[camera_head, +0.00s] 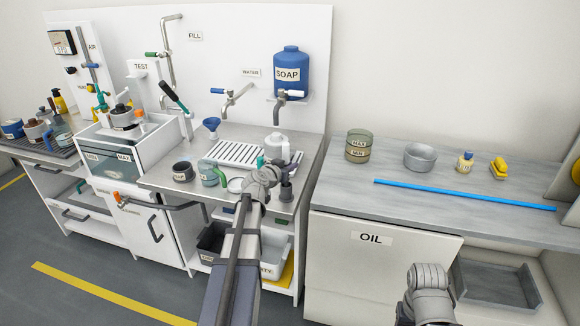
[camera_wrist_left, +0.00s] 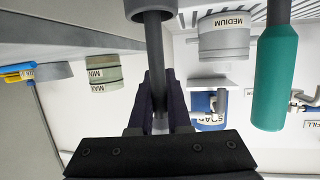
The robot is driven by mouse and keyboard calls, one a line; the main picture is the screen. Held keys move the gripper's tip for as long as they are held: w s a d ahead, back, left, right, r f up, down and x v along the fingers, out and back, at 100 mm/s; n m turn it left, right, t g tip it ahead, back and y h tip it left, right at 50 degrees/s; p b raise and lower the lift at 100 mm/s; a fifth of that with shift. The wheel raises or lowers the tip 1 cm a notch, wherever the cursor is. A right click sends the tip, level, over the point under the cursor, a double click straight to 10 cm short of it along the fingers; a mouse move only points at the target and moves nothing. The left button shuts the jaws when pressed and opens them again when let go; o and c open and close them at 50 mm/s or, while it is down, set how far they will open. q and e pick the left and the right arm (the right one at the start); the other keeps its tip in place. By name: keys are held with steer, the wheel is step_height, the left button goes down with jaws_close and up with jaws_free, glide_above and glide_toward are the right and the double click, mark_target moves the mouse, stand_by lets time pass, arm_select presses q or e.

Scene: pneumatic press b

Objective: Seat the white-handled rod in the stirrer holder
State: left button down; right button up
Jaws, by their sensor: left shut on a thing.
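My left gripper (camera_head: 285,168) is over the front right corner of the metal counter, beside a dark grey holder (camera_head: 287,191). In the left wrist view, which is upside down, the left gripper (camera_wrist_left: 158,90) is shut on a dark upright rod (camera_wrist_left: 155,50). A small white part (camera_wrist_left: 160,125) shows between the fingers; most of the handle is hidden. The rod's far end meets the dark collar of the holder (camera_wrist_left: 150,9); how deep it sits I cannot tell. My right gripper is not in view.
A teal-handled tool (camera_wrist_left: 276,80) stands close to the left gripper. A container labelled MEDIUM (camera_wrist_left: 223,40) is nearby. A slotted white rack (camera_head: 239,153), a blue funnel (camera_head: 211,123) and jars are left.

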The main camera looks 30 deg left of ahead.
arm_select(q)
steer(key=shift+f+b, duration=0.4)
steer(key=shift+f, duration=0.1)
steer(key=c, duration=0.8)
jaws_free()
steer(key=shift+r, duration=0.1)
steer(key=p+v, duration=0.2)
steer(key=v, duration=0.5)
steer(key=shift+s+r, duration=0.1)
steer(key=shift+s, duration=0.25)
